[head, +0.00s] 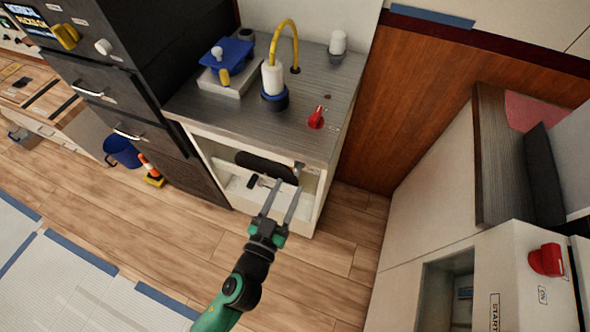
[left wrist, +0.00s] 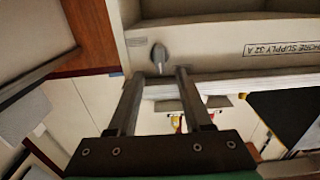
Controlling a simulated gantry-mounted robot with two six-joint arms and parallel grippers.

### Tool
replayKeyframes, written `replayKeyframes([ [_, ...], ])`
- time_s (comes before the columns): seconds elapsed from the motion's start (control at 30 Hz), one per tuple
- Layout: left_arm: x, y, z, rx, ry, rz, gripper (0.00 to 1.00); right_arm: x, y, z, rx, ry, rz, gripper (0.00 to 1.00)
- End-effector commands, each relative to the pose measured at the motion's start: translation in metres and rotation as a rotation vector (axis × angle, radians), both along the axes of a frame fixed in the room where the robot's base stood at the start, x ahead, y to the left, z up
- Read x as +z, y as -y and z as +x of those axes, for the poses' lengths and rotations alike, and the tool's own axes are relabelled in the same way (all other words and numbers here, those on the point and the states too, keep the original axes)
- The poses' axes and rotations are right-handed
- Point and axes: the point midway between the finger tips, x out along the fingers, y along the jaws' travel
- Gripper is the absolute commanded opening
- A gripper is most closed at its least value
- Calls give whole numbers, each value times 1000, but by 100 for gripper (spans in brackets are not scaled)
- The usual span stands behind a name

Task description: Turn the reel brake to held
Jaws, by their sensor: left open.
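A small grey knob (left wrist: 158,53) sits on the pale front panel of the cabinet, left of a "SHORE SUPPLY 32 A" label (left wrist: 281,48). In the head view the knob (head: 299,167) is at the right of the panel under the worktop. I see no reel brake label, so I cannot tell whether this is it. My left gripper (head: 288,185) is open and empty in front of the cabinet. In the left wrist view its fingertips (left wrist: 159,73) lie either side of the knob's lower end; contact cannot be told. My right gripper is not in view.
The worktop (head: 290,135) above carries a red knob (head: 316,118), a white cylinder with a yellow hose (head: 273,78) and a blue device (head: 228,55). Dark drawers (head: 125,105) stand to the left.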

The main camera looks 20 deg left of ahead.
Motion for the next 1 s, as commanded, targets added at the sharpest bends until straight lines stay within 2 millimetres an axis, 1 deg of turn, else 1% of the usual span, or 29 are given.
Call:
replayKeyframes([
  [0.03,2,-2,12,3,2,-1,50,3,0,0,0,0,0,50],
  [0.1,2,-2,27,2,2,-1,50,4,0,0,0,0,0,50],
  [0.2,1,-3,43,2,1,-1,50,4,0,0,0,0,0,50],
  [0.27,1,-3,50,0,2,-1,50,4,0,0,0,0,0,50],
  [0.4,0,-4,57,1,0,-1,50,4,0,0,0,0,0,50],
  [0.6,0,-4,57,0,0,-1,50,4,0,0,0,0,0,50],
  [0.67,0,-4,57,0,0,-1,41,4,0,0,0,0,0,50],
  [0.8,0,-4,57,0,0,-1,16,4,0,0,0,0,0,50],
  [0.9,0,-4,57,0,0,-1,0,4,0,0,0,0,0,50],
  [1.0,0,-4,57,0,0,-1,0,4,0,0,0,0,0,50],
])
